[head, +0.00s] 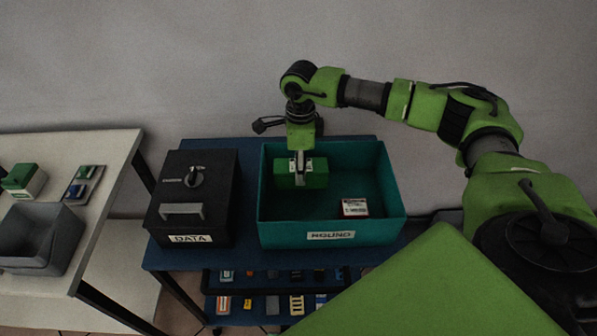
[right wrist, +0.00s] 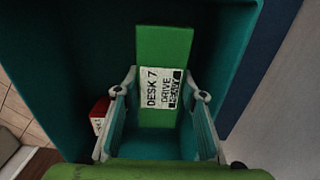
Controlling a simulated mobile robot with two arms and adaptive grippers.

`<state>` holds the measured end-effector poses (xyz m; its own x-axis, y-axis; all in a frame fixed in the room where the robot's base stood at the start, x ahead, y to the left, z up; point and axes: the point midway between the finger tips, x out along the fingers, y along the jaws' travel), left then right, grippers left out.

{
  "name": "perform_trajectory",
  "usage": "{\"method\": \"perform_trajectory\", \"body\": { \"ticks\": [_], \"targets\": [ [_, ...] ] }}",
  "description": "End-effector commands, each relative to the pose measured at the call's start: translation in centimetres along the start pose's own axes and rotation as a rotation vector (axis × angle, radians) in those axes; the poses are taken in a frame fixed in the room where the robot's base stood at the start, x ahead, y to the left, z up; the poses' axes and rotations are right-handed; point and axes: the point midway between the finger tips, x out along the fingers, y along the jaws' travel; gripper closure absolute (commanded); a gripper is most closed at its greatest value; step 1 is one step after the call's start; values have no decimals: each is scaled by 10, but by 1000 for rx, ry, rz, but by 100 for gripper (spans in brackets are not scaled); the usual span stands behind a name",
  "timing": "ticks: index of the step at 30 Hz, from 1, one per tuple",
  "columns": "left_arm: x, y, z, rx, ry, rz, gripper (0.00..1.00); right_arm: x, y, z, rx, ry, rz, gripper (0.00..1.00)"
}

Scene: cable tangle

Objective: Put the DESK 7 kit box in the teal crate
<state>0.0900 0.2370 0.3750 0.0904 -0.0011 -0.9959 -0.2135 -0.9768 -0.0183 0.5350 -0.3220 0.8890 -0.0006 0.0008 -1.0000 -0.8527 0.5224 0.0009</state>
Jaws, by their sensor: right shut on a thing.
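The green kit box (right wrist: 163,50) has a white label reading DESK 7 in the right wrist view. It also shows in the head view (head: 317,174). My right gripper (right wrist: 160,125) is shut on it, with a finger on each side. In the head view my right gripper (head: 300,168) points down inside the teal crate (head: 331,235), at its left part. My left gripper is not in view.
A small red and white box (head: 355,208) lies in the crate at the right; it also shows in the right wrist view (right wrist: 99,113). A black DATA box (head: 192,212) stands left of the crate on the blue cart top. A grey bin (head: 38,240) is on the white table (head: 103,195).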

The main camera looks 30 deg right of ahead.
Motion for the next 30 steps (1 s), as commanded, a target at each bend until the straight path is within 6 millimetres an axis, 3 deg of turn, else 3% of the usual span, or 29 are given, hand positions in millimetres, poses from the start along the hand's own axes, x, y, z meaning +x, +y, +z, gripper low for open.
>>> {"method": "perform_trajectory", "body": {
  "ticks": [5, 12, 23, 24, 25, 30],
  "targets": [
    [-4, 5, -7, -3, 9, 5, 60, 9, -7, 6, -1, -1, -1, 100],
    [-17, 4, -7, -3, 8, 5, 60, 37, -6, 5, 1, -1, -1, 100],
    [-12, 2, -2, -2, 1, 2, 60, 43, -7, 5, 1, -2, -2, 100],
    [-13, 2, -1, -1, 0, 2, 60, 42, -6, 4, 1, -1, 0, 55],
    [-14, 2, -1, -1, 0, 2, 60, 42, -6, 4, 1, -1, 0, 47],
    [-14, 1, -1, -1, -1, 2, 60, 42, -6, 4, 1, 0, 0, 46]
  ]
}}
